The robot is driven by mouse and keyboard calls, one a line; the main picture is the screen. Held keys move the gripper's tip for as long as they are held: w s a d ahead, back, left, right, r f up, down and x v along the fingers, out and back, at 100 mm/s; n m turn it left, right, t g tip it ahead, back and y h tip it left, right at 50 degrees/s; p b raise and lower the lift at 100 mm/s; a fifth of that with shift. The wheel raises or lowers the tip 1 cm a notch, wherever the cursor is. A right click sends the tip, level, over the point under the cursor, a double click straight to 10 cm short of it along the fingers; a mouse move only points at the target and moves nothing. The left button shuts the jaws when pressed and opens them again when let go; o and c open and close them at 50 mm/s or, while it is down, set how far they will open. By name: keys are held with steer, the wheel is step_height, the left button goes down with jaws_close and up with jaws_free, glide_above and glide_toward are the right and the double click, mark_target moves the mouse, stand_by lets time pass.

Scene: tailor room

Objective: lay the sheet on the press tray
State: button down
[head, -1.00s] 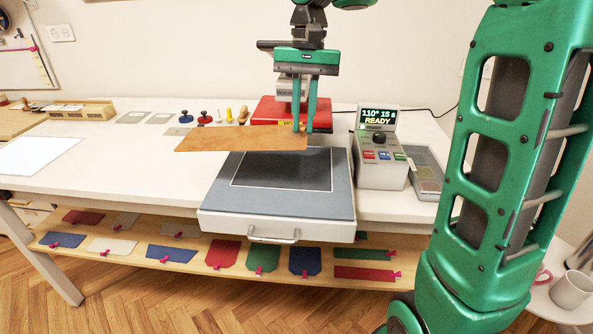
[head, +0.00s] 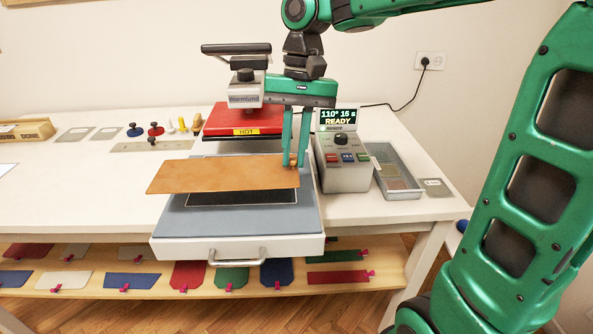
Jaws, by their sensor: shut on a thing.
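The sheet (head: 215,177) is a flat tan-brown rectangle in the head view. My gripper (head: 290,163) is shut on its right end and holds it roughly level. The sheet covers the back and left parts of the grey press tray (head: 235,222), which is pulled out toward the front and has a handle. A dark marked area (head: 245,197) shows on the tray in front of the sheet. The sheet appears to be above the tray, but the size of the gap is hard to tell. The sheet's left end reaches past the tray's left edge.
The red press head (head: 245,120) marked HOT stands right behind the sheet. A control box (head: 343,160) reading READY is right of the tray, with a grey sample bin (head: 397,172) beyond it. Stamps (head: 155,130) stand at the back left.

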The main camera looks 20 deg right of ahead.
steer(key=w+d+f, duration=0.2)
steer(key=d, duration=0.1)
steer(key=d+f, duration=0.1)
steer(key=shift+w+d+f, duration=0.15)
steer(key=shift+w+d, duration=0.2)
steer(key=shift+w, duration=0.05)
steer(key=shift+f, duration=2)
steer(key=c, duration=1.7)
jaws_free()
steer(key=shift+r, duration=0.1)
steer(key=r, duration=0.4)
steer(key=w+d+r, duration=0.1)
steer(key=r, duration=0.6)
steer(key=shift+w+d+r, duration=0.15)
steer(key=shift+d+r, duration=0.15)
steer(key=shift+d, duration=0.05)
